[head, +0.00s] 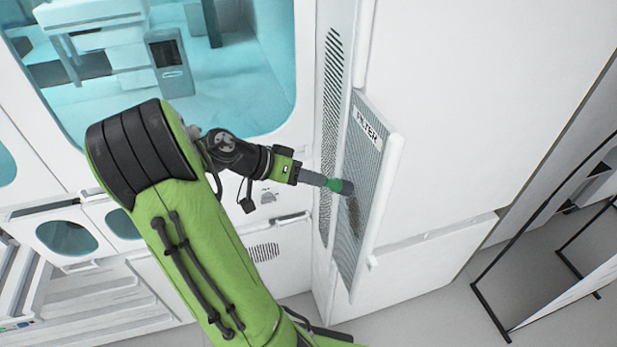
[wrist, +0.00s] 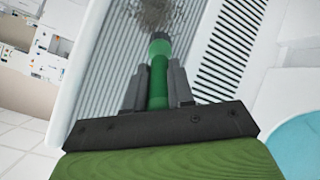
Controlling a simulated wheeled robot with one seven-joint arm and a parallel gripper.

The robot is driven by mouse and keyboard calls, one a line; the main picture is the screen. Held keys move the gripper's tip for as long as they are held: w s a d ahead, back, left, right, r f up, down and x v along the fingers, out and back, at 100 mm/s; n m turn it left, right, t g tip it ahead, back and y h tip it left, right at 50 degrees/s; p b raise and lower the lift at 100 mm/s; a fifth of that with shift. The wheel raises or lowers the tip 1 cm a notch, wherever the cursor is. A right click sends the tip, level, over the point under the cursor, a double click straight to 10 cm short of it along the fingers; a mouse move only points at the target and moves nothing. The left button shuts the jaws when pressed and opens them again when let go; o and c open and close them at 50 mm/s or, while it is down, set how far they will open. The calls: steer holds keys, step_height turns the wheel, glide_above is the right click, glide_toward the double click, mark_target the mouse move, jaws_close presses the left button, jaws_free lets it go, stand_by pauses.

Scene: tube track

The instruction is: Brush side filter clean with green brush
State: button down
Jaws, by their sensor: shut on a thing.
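The side filter (head: 367,190) is a ribbed grey panel with a "FILTER" label, set on the side of a white cabinet. A dark dirt patch (head: 354,215) marks its middle; the patch also shows at the top of the wrist view (wrist: 158,12). My gripper (head: 318,180) is shut on the green brush (wrist: 158,75), whose green handle stands between the two fingers. The brush (head: 341,187) points at the filter, its dark tip at or just before the upper edge of the dirt. I cannot tell whether the tip touches.
A vented strip (head: 330,110) runs beside the filter. A large teal window (head: 240,80) is in the white wall at the left. A black-framed stand (head: 545,260) is at the right. Grey floor (head: 440,310) lies open below the cabinet.

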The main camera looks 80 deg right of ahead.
steer(key=shift+r+p, duration=0.65)
steer(key=shift+r, duration=0.3)
steer(key=shift+f, duration=0.1)
step_height(320, 180, down, 9)
steer(key=b, duration=0.9)
stand_by(0.3)
steer(key=shift+r+p, duration=1.65)
steer(key=shift+r, duration=0.35)
steer(key=shift+f+b, duration=1.85)
steer(key=shift+f, duration=0.15)
